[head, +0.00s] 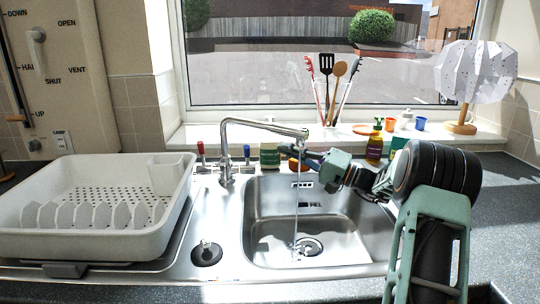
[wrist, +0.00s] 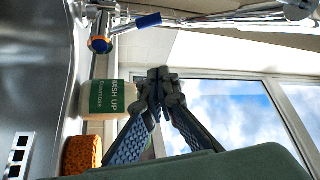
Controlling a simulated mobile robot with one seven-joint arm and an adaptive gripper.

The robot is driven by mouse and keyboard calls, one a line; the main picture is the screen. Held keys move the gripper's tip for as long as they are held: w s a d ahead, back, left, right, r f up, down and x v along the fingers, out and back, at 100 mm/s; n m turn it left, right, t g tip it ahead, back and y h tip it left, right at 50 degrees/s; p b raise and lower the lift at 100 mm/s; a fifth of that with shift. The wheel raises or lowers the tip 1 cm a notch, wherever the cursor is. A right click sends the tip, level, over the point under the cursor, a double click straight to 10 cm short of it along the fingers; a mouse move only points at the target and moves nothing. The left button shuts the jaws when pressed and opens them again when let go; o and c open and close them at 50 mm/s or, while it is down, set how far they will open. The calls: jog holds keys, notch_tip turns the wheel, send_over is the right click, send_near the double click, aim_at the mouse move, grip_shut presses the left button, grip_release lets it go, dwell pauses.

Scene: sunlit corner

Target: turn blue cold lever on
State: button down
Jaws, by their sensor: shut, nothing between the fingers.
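The blue cold lever (head: 247,152) stands upright to the right of the tap's base.
A red lever (head: 201,150) stands left of the tap. A green-labelled bottle (head: 269,155) and an orange sponge (wrist: 82,155) sit behind the sink near my gripper. A white dish rack (head: 100,255) fills the left. The sink basin (head: 340,215) is empty.

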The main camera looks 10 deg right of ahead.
jog(key=w+a+b, duration=0.1)
jog(key=w+a, duration=0.1)
jog(key=a, duration=0.6)
jog(key=shift+a+r, duration=0.2)
jog(key=shift+w, duration=0.1)
jog(key=shift+f, duration=0.1)
